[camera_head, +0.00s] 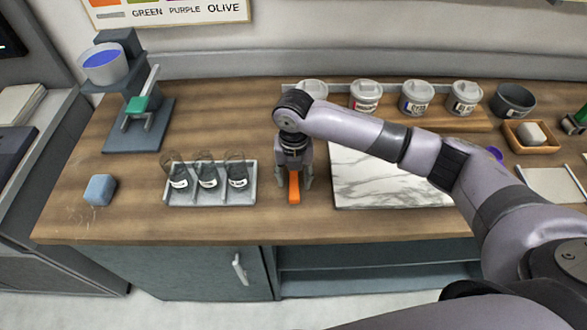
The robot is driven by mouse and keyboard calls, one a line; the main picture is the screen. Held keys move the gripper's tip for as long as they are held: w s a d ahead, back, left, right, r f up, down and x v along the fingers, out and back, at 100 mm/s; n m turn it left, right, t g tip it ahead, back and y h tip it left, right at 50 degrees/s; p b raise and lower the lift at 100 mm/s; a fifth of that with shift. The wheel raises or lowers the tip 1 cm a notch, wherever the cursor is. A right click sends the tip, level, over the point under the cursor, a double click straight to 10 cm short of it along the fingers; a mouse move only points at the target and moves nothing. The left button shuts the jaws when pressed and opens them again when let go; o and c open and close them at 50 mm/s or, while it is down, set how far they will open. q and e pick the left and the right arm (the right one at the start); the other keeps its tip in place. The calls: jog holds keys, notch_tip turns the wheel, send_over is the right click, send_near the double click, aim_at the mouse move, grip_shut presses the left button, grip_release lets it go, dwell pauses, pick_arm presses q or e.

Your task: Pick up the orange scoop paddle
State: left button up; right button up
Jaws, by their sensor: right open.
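The orange scoop paddle (294,188) lies on the wooden counter, between the tray of jars and the marble slab. Its near end shows; its far part is hidden under my right gripper. My right gripper (294,184) points down over the paddle, with its open fingers on either side of it. I cannot tell whether the fingers touch it. My left gripper is not in view.
A tray (218,198) with 3 glass jars stands close on the left, and the marble slab (385,192) close on the right. Lidded pots (365,95) line a wooden riser behind. A blue-grey block (100,190) sits far left. The counter's front edge (290,237) is near.

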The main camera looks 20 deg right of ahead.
jog(key=shift+f, duration=0.45)
grip_shut()
dwell(0.3)
